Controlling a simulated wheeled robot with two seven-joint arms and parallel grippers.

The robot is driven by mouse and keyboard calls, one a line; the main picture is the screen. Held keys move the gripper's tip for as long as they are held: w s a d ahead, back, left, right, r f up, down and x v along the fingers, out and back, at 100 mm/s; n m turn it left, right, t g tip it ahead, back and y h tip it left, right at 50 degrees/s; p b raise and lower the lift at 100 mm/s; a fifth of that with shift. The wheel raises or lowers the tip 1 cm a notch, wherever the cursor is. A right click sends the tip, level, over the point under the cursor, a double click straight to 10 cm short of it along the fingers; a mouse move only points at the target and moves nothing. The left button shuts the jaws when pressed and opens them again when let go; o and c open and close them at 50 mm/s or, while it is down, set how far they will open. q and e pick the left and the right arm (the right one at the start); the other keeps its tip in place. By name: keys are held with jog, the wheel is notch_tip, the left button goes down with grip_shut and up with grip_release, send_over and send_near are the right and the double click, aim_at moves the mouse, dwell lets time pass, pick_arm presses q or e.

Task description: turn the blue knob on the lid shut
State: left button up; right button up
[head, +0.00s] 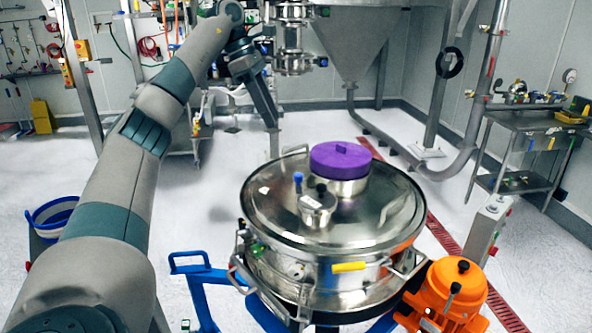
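The blue knob (298,178) is small and stands upright on the steel lid (265,195) of the round sifter, left of centre. It is next to a small capped port (317,205) with a black knob. My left arm comes in from the left, rises, and bends down at the far end. My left gripper (272,122) is at that end, behind and above the lid, apart from the blue knob. Its fingers are too small and dark to tell whether they are open or shut. My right gripper is not in view.
A purple cap (341,158) covers a wider port on the lid. An orange motor (455,290) is at the sifter's front right, and a blue frame (200,285) is at its left. A steel hopper (352,45) stands behind. A side table (535,120) is at the right.

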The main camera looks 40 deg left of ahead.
pick_arm(q)
jog(key=shift+f, duration=1.05)
jog(key=p, duration=0.1)
send_near(298, 174)
jog(key=x, duration=0.8)
jog(key=shift+d+f, duration=0.1)
jog(key=shift+f, duration=0.05)
grip_shut()
